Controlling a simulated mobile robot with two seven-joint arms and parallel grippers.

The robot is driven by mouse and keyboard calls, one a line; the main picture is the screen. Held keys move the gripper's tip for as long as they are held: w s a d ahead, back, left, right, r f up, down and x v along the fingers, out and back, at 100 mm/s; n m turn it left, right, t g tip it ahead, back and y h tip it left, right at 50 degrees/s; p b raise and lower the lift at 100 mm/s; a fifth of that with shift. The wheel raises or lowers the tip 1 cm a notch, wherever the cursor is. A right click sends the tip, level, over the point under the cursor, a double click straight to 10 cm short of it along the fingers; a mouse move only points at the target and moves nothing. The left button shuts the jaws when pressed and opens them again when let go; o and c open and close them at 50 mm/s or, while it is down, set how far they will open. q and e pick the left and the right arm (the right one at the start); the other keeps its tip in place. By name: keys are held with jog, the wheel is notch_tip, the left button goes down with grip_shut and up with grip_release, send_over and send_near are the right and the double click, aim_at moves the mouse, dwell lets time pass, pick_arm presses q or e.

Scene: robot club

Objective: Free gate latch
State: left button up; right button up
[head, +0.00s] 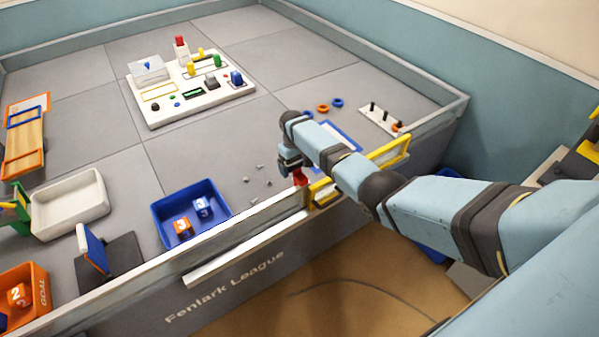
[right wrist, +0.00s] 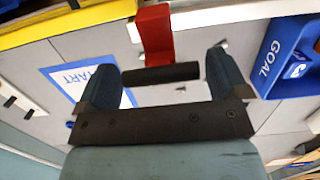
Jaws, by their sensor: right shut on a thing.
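The gate latch is a red piece (right wrist: 155,35) with a dark cross-bar handle (right wrist: 160,74). In the head view the red latch (head: 300,177) is at the arena's front wall, beside the yellow-edged gate (head: 391,151). My right gripper (head: 294,166) is over the wall at the latch, partly hidden by its own arm. In the right wrist view my right gripper (right wrist: 163,80) has a finger at each end of the dark handle and is shut on it. The arm hides the middle of the gate. My left gripper is not in view.
A blue bin (head: 160,212) with cubes stands inside the front wall. A sheet marked START (right wrist: 88,88) lies inside near the gate. Small grey bits (head: 246,180) lie on the arena floor. A white board of parts (head: 153,115) stands farther back.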

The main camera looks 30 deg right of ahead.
jog(key=shift+w+f+g+b, duration=0.1)
jog(key=shift+w+g+b, duration=0.15)
jog(key=shift+g+b, duration=0.1)
dwell(0.3)
jog(key=o, duration=0.9)
jog(key=shift+o, duration=0.2)
jog(key=shift+w, duration=0.1)
notch_tip(320, 180, up, 14)
jog(key=w, duration=0.2)
jog(key=shift+w+a+f, duration=0.15)
jog(key=shift+w+f, duration=0.1)
jog(key=shift+w, duration=0.05)
jog(key=shift+f, duration=0.1)
